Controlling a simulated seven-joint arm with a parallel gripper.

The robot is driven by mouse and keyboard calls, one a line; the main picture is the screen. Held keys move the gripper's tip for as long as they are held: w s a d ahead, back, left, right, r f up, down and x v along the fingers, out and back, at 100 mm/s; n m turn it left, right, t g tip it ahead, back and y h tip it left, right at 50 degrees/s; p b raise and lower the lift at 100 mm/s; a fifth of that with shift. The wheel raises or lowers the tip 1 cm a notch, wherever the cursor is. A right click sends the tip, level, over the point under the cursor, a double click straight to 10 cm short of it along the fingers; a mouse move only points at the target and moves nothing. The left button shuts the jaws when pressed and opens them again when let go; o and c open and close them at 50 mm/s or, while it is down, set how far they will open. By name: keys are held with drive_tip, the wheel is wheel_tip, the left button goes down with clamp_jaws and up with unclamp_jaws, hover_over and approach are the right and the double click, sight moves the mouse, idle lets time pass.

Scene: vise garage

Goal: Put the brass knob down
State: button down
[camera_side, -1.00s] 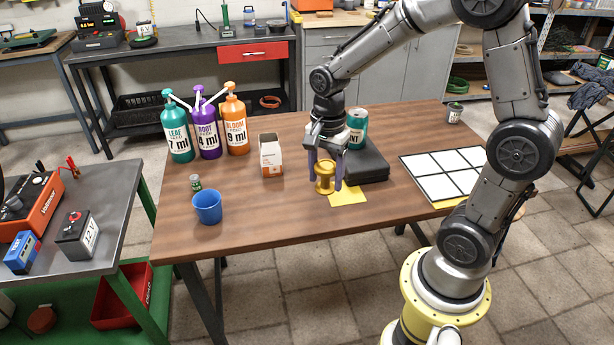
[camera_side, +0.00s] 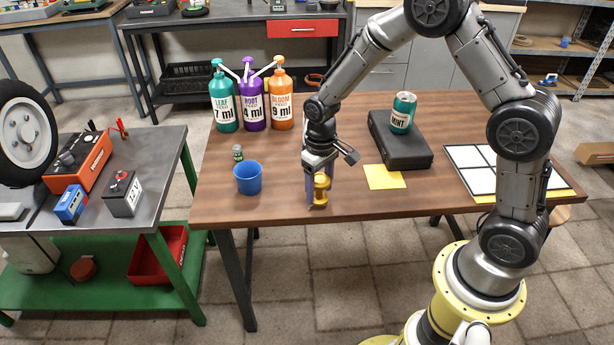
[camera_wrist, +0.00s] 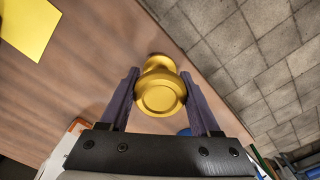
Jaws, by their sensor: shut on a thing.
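The brass knob (camera_side: 321,187) is between the purple fingers of my gripper (camera_side: 319,196), close to the table's front edge in the side view. It looks upright. Its base is at or just above the wood; I cannot tell whether it touches. In the wrist view the round top of the knob (camera_wrist: 160,98) faces the camera. The two fingers of my gripper (camera_wrist: 160,82) stand on either side of it, shut on it.
A blue cup (camera_side: 248,180) and a small green-labelled bottle (camera_side: 238,153) stand left. Pump bottles (camera_side: 252,108) stand behind. A yellow sheet (camera_side: 384,177), a black case (camera_side: 402,146) with a can (camera_side: 402,113) on it, and a white grid panel (camera_side: 480,170) are right.

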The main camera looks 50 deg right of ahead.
sight(358, 138)
drive_tip(key=shift+w+n, duration=0.1)
drive_tip(key=shift+n, duration=0.3)
idle(0.7)
drive_tip(key=shift+s+r+n, duration=0.25)
drive_tip(key=shift+s+n, duration=0.35)
drive_tip(key=shift+n, duration=0.2)
drive_tip(key=s+d+r+m, duration=0.1)
drive_tip(key=s+d+r, duration=0.3)
drive_tip(key=d, duration=0.5)
drive_tip(key=s+d+r, duration=0.2)
drive_tip(key=d+r, duration=0.4)
drive_tip(key=d, duration=0.3)
drive_tip(key=shift+m, duration=0.3)
drive_tip(key=w+d+f, duration=0.2)
drive_tip(key=w+f, duration=0.1)
drive_tip(key=w, duration=0.1)
drive_tip(key=w+d+f, duration=0.2)
drive_tip(key=w+f, duration=0.1)
drive_tip(key=w, duration=0.1)
drive_tip(key=w+d+f, duration=0.2)
drive_tip(key=w, duration=0.2)
drive_tip(key=shift+d+f, duration=0.25)
drive_tip(key=shift+f, duration=0.15)
drive_tip(key=shift+w+d+f, duration=0.1)
drive_tip(key=shift+w+f, duration=0.1)
drive_tip(key=shift+f, duration=1.7)
